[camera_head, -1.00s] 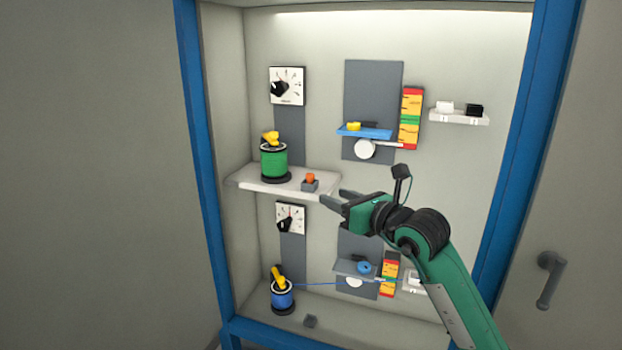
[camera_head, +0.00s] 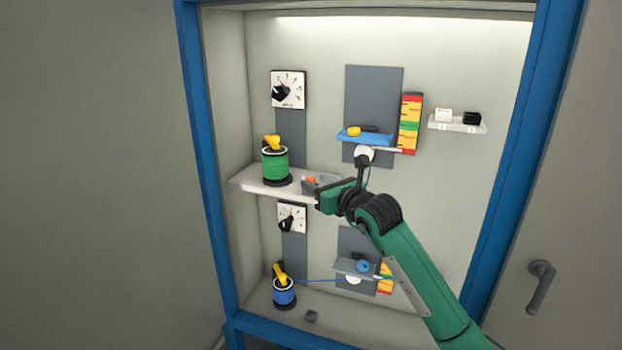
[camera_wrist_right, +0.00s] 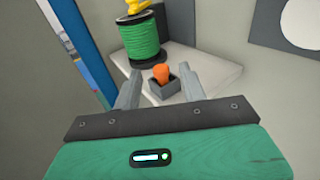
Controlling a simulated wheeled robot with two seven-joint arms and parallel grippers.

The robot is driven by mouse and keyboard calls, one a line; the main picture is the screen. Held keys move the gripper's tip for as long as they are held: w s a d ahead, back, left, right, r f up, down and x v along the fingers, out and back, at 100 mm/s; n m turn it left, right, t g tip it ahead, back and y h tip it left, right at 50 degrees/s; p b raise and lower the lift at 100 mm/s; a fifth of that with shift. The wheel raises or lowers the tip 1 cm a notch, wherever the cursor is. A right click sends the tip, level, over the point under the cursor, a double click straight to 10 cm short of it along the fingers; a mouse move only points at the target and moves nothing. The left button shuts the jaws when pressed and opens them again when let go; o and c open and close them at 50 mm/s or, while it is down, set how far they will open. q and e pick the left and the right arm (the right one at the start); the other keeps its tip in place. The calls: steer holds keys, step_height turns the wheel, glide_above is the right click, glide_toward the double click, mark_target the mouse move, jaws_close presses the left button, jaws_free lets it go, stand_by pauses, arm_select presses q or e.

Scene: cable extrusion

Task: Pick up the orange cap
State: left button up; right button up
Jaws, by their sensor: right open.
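The orange cap (camera_head: 311,180) sits in a small grey square holder on the shelf (camera_head: 250,184), to the right of the green spool (camera_head: 275,166). In the right wrist view the orange cap (camera_wrist_right: 161,73) stands upright in its holder (camera_wrist_right: 164,88), between and just beyond the fingertips. My right gripper (camera_head: 314,187) is open, with its fingers at the holder; in the right wrist view its two fingers (camera_wrist_right: 160,85) show one on each side of the holder, with nothing held. The head view partly hides the holder behind the fingers. My left gripper is out of view.
The green spool with its yellow top (camera_head: 272,143) stands close to the left of the holder. A blue shelf (camera_head: 365,139) hangs above right, and a blue spool (camera_head: 284,292) stands below. The blue cabinet frame (camera_head: 516,170) borders the right side.

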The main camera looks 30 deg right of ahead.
mark_target(313, 180)
steer(key=w+p, duration=0.1)
steer(key=w, duration=0.2)
steer(key=shift+w+a+p, duration=0.1)
steer(key=shift+a+p, duration=0.1)
steer(key=shift+p, duration=0.1)
steer(key=shift+w+f, duration=0.2)
steer(key=shift+c, duration=0.2)
jaws_close()
